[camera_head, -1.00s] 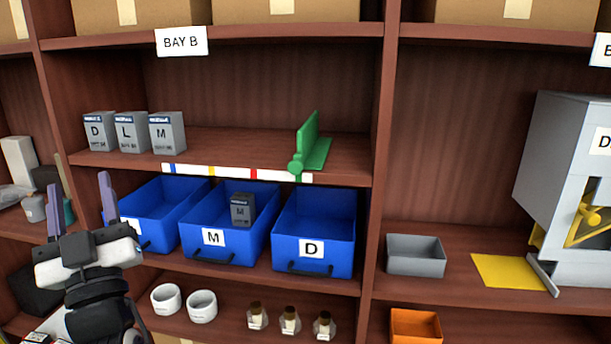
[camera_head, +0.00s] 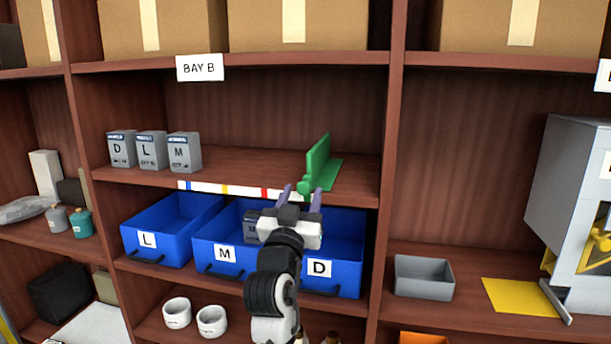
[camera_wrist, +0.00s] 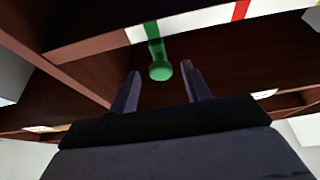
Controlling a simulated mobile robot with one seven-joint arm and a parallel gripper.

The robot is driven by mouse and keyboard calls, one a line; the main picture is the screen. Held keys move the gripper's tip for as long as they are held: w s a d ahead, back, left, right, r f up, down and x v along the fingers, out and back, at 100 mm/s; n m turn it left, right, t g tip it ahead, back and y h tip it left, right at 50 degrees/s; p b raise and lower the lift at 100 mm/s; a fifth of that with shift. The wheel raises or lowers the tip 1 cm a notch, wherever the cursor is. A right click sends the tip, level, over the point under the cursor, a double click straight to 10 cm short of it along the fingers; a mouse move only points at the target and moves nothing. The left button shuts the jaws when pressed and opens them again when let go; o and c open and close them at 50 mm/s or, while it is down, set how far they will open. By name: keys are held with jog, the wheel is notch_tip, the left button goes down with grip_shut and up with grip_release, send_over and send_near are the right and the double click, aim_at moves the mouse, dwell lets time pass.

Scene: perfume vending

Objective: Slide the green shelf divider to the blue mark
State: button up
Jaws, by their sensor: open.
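The green shelf divider (camera_head: 318,160) stands upright on the Bay B shelf, toward its right end, with a round knob at the front edge. The blue mark (camera_head: 187,185) is at the left end of the white strip (camera_head: 208,188) on the shelf edge. My gripper (camera_head: 302,194) is open and empty, its fingers pointing up just below and in front of the knob. In the wrist view, the green knob (camera_wrist: 160,70) shows between the two spread fingers (camera_wrist: 160,76), a little beyond or level with the tips; contact cannot be told.
Yellow and red marks (camera_head: 264,193) lie on the strip between blue and divider. Grey boxes (camera_head: 152,150) D, L and M stand on the shelf's left part. Blue bins (camera_head: 150,222) sit below, partly behind my arm. The shelf between boxes and divider is clear.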

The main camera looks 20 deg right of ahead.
jog(key=shift+p+x, duration=0.5)
jog(key=shift+x, duration=1.85)
grip_shut()
